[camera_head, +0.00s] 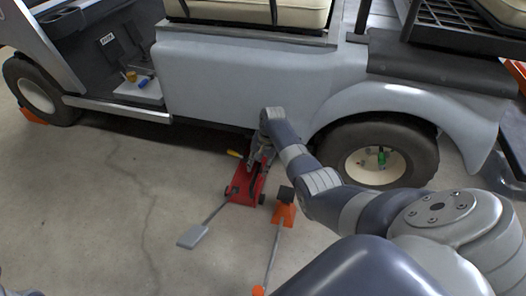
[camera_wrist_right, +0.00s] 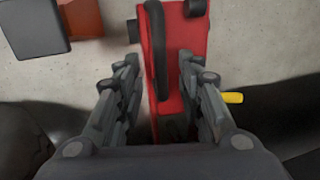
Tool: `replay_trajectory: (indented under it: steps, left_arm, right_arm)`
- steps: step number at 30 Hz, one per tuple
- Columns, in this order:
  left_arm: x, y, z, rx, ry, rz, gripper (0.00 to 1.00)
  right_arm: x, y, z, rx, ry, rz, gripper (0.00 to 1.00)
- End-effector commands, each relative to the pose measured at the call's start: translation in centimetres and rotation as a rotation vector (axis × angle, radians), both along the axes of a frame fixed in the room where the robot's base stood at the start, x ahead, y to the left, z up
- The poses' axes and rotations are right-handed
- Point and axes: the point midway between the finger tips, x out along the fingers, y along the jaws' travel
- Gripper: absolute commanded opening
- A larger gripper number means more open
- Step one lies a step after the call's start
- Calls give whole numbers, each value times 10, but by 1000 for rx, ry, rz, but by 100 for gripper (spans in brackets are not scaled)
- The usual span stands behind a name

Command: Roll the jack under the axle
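The red jack (camera_head: 244,188) stands on the floor beside the cart, just left of the rear wheel (camera_head: 378,153). A grey bar with a flat end plate (camera_head: 192,237) reaches from it toward the front left. My right gripper (camera_head: 262,158) is low over the jack, by the cart's lower side. In the right wrist view, my right gripper (camera_wrist_right: 158,75) has its fingers apart, one on each side of the red jack (camera_wrist_right: 187,45) and its black bar (camera_wrist_right: 157,45). Gaps show beside the bar. The axle is hidden behind the cart body and wheel. My left gripper does not show.
An orange chock-like block with a black pad (camera_head: 284,212) and long handle lies right of the jack. The grey cart body (camera_head: 230,85) overhangs the jack's far side. An orange chock (camera_head: 31,117) sits at the front wheel.

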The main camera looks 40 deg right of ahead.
Motion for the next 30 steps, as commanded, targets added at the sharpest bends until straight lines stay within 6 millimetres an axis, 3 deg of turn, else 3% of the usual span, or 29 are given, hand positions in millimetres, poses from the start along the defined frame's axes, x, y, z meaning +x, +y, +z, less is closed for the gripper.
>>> replay_trajectory:
  steps: [9,15,30]
  left_arm:
    - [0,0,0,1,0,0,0]
    - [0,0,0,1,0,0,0]
    - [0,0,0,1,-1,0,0]
  right_arm:
    - [-7,-8,53,-3,-5,-1,35]
    - [-11,-10,76,-2,-3,-1,35]
    - [-13,-11,83,-2,-2,-1,35]
